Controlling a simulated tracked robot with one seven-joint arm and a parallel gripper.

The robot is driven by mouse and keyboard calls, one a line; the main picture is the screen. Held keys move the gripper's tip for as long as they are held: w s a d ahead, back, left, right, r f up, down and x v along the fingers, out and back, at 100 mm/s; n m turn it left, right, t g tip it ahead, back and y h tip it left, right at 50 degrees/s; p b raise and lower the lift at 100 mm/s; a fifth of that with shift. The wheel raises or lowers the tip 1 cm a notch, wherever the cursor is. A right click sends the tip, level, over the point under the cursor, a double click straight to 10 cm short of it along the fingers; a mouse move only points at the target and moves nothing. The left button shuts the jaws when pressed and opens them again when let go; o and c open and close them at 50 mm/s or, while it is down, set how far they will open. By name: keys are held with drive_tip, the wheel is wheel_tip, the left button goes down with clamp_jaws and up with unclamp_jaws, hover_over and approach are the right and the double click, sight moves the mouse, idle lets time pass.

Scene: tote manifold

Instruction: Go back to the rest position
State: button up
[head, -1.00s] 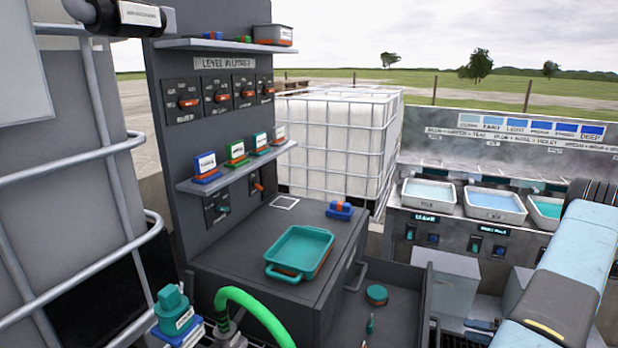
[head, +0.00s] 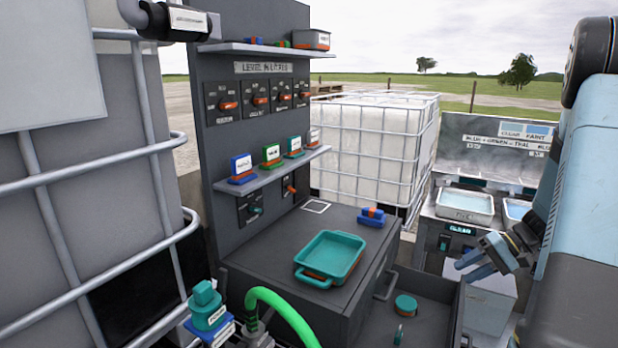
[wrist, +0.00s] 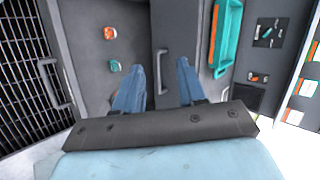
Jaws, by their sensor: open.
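My gripper (head: 478,264) shows at the right of the head view, at the end of my pale blue arm, in front of the troughs. In the wrist view my gripper (wrist: 158,78) has its two blue fingers apart, with nothing between them. Beyond the fingers are the grey cabinet front and its handle (wrist: 162,72). The gripper touches nothing that I can see.
A teal tray (head: 331,256) and a blue-orange block (head: 371,217) sit on the cabinet top. An open drawer (head: 412,318) holds a teal round piece (head: 405,303). A green hose (head: 285,312) arches in front. A white caged tank (head: 365,145) stands behind.

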drive_tip(key=s+a+r+n+h, duration=0.2)
drive_tip(key=s+a+r+h, duration=0.45)
drive_tip(key=a+r, duration=0.65)
drive_tip(key=s+a+r+t+h, duration=0.1)
drive_tip(key=s+a+r+t, duration=0.1)
drive_tip(key=s+r, duration=0.2)
drive_tip(key=s+a+r+t+h, duration=0.2)
drive_tip(key=s+r, duration=0.3)
drive_tip(key=s, duration=0.4)
drive_tip(key=shift+s+a+r+n, duration=0.25)
drive_tip(key=shift+s+a+n, duration=0.05)
drive_tip(key=shift+s+n, duration=0.1)
